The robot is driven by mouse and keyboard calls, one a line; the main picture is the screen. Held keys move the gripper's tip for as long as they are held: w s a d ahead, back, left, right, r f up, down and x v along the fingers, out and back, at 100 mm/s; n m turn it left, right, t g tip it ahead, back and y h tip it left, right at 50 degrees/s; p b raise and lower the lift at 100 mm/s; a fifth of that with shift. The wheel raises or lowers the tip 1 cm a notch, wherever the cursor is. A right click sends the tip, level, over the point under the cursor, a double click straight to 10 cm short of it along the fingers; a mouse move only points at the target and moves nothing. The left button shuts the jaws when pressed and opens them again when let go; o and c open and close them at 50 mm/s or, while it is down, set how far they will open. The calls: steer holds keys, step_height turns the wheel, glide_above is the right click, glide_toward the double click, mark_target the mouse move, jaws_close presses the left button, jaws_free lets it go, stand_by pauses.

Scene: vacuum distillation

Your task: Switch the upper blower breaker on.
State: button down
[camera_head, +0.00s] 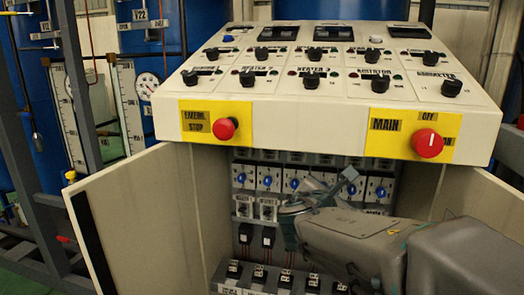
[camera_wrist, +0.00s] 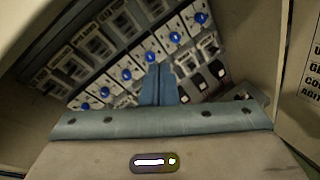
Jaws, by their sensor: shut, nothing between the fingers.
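Inside the open cabinet, a row of breakers with blue round knobs (camera_head: 293,183) runs across the upper part. The same blue-knobbed row (camera_wrist: 175,37) runs diagonally in the wrist view. Their labels are too small to read, so I cannot tell which is the upper blower breaker. My gripper (camera_head: 350,178) reaches into the cabinet from the right, in front of the right part of the row. Its fingers (camera_wrist: 158,72) are shut together with nothing between them. Their tips overlap the row in the wrist view; I cannot tell whether they touch it. My gripper and arm hide part of the right side.
The cabinet's left door (camera_head: 140,225) and right door (camera_head: 475,200) stand open. The sloped panel (camera_head: 330,85) overhangs the opening, with a red emergency stop (camera_head: 225,128) and a red main switch (camera_head: 427,143) on its front. More black switches (camera_head: 258,275) sit below.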

steer(key=s+d+r+m+g+p, duration=0.2)
steer(key=s+d+m+g+p, duration=0.15)
steer(key=s+m+p, duration=0.3)
steer(key=s+d+r+m+g+p, duration=0.2)
steer(key=s+d+m+g+p, duration=0.15)
steer(key=s+m+p, duration=0.35)
steer(key=s+a+r+m+g+y+p, duration=0.3)
steer(key=s+a+m+y+p, duration=0.4)
steer(key=m, duration=0.5)
steer(key=shift+s+a+r+g+p, duration=0.3)
steer(key=shift+s+g+p, duration=0.2)
steer(key=shift+s+p, duration=0.7)
steer(key=shift+w, duration=0.25)
